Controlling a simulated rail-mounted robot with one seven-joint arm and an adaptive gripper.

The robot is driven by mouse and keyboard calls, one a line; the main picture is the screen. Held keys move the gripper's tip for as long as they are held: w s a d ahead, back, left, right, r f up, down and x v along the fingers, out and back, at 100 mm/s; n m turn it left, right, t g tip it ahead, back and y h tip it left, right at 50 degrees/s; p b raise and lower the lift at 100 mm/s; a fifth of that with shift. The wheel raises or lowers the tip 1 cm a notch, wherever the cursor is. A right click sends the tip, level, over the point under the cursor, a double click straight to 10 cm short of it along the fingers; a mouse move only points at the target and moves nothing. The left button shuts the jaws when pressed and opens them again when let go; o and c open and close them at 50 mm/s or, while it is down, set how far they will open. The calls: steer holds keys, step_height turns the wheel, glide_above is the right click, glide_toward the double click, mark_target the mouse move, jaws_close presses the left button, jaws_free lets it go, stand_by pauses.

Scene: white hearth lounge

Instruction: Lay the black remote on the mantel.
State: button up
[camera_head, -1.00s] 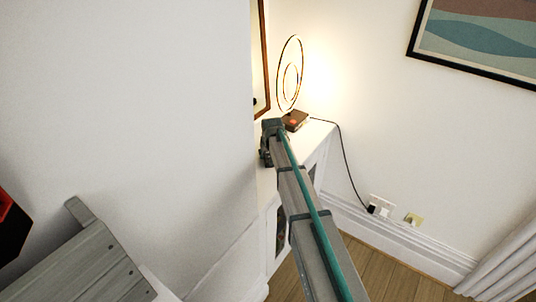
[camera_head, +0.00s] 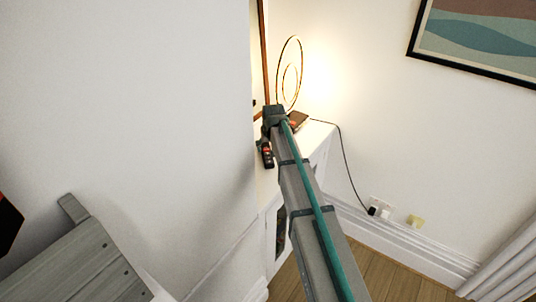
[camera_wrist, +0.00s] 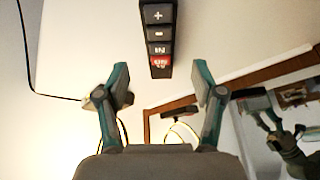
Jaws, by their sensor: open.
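The black remote (camera_head: 267,154) has pale-marked buttons and one red button. It lies on the white cabinet top (camera_head: 318,135), at the near side of my gripper (camera_head: 274,115). In the wrist view the remote (camera_wrist: 158,38) shows at the top centre, beyond the fingertips, lengthwise between their lines. Its far end is cut off by the frame. My gripper (camera_wrist: 160,85) is open, with its two fingers apart and nothing between them. The remote appears apart from the fingers. I cannot pick out the mantel with certainty.
A lit ring lamp (camera_head: 290,70) stands at the back of the cabinet beside a brown book-like block (camera_head: 299,121). A brown-framed mirror (camera_wrist: 210,85) reflects my gripper. A black cable (camera_head: 343,160) runs to a wall socket. A white wall (camera_head: 130,110) stands left.

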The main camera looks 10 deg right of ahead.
mark_target(269, 161)
steer(key=v, duration=0.3)
steer(key=shift+s+r+b, duration=0.15)
steer(key=shift+r+b, duration=0.1)
steer(key=shift+b, duration=0.05)
steer(key=o, duration=0.3)
steer(key=shift+s+r, duration=0.15)
steer(key=shift+r, duration=0.3)
